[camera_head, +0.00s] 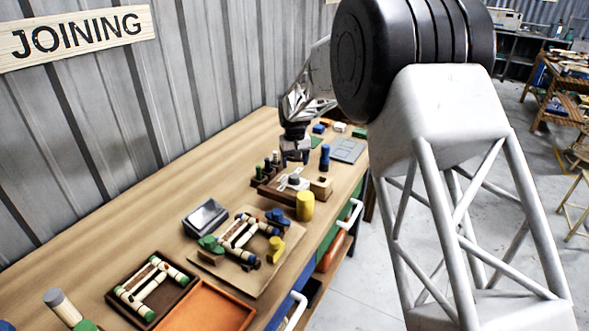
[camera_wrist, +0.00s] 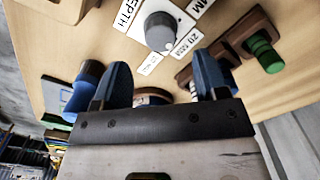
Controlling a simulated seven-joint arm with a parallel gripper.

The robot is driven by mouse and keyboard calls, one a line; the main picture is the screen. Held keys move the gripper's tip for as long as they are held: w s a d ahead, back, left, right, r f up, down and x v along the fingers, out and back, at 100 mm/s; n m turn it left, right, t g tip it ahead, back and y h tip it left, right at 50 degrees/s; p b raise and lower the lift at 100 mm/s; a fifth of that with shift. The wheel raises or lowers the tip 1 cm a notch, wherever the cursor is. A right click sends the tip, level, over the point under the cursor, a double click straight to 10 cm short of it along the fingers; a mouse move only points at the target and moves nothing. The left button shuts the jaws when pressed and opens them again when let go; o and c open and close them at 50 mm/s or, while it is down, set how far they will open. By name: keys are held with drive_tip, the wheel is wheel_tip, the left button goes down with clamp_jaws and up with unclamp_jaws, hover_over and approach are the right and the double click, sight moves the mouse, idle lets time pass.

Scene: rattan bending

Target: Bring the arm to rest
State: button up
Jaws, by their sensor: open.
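My gripper (camera_head: 296,156) hangs above the far half of the wooden workbench (camera_head: 150,215) in the head view, over a block with pegs and a round knob. In the wrist view my gripper (camera_wrist: 165,80) shows two blue fingers set wide apart, with nothing held between them. A grey knob (camera_wrist: 160,30) on a white plate lettered "DEPTH" and "20 MM" lies beyond the fingertips. The gap between gripper and bench surface is hard to judge.
A blue upright piece (camera_head: 325,158) and a yellow cylinder (camera_head: 305,206) stand near my gripper. Nearer are a board (camera_head: 226,272) with clamped rods, a dark tray (camera_head: 117,294) of rods and an orange tray (camera_head: 207,308). The corrugated wall (camera_head: 60,140) runs along the left.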

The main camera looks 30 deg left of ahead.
drive_tip(key=shift+r, duration=0.55)
drive_tip(key=s+d+r+m, duration=0.1)
drive_tip(key=d+r, duration=0.5)
drive_tip(key=d, duration=0.4)
drive_tip(key=s+d+r+m, duration=0.1)
drive_tip(key=d+r, duration=0.5)
drive_tip(key=d, duration=0.4)
drive_tip(key=s+d+r+m, duration=0.1)
drive_tip(key=s+d+r, duration=0.2)
drive_tip(key=d, duration=0.3)
drive_tip(key=s+d+r+m+t, duration=0.1)
drive_tip(key=s+d+r, duration=0.15)
drive_tip(key=d, duration=0.45)
drive_tip(key=s+d+r, duration=0.2)
drive_tip(key=s+d, duration=0.1)
drive_tip(key=d, duration=0.3)
drive_tip(key=s+d+r+m+t, duration=0.1)
drive_tip(key=s+d+r+m, duration=0.15)
drive_tip(key=s+d, duration=1.4)
drive_tip(key=s+d+f+m, duration=0.1)
drive_tip(key=s+d, duration=0.3)
drive_tip(key=s, duration=0.4)
drive_tip(key=s+d+f+m, duration=0.1)
drive_tip(key=s+d+f, duration=0.3)
drive_tip(key=s, duration=0.4)
drive_tip(key=shift+s+d+m+t, duration=0.15)
drive_tip(key=shift+d+m+t, duration=0.15)
drive_tip(key=shift+d+m, duration=0.05)
